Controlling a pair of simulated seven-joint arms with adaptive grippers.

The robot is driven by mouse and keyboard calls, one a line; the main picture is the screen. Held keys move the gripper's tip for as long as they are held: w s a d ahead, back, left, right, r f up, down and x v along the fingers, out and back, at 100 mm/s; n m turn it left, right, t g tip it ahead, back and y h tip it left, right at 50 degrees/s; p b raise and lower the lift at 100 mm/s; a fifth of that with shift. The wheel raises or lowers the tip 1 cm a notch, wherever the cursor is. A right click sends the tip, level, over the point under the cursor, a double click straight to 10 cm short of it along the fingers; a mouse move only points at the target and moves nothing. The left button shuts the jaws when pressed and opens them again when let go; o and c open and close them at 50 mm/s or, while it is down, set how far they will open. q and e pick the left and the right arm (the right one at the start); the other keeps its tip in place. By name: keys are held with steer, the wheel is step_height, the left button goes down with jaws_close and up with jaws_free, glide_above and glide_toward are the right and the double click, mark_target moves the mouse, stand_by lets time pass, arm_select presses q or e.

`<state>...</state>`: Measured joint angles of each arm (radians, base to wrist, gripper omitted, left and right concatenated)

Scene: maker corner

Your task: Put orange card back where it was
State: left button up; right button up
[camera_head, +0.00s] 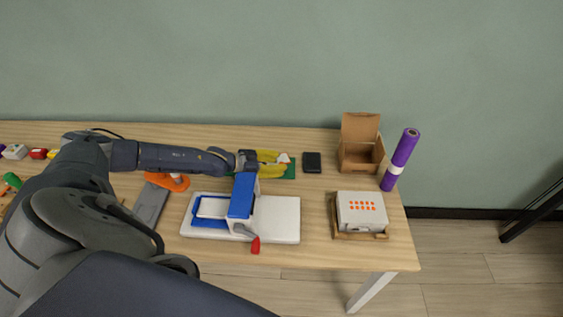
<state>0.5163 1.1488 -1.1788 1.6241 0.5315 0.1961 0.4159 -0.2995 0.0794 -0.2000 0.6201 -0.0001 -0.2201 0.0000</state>
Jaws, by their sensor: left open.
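A flat orange piece (160,180) lies on the table under my left forearm, which hides part of it. A small white and orange item seems to sit on its right end, and I cannot tell whether this piece is the orange card. My left gripper (279,164) reaches right across the table with its yellow fingers apart, over a green flat piece (291,171) at the back. A small whitish item (283,158) shows by the upper fingertip; I see no card between the fingers. My right gripper is not in view.
A white and blue press (279,220) with a red-tipped lever stands in front of the gripper. A grey slab (150,205) lies left of it. A black flat box (312,162), open carton (360,158), purple roll (401,158) and white box in a tray (361,213) stand right.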

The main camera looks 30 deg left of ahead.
arm_select(q)
steer(key=v, duration=1)
steer(key=shift+a+r, duration=0.3)
steer(key=shift+r, duration=0.15)
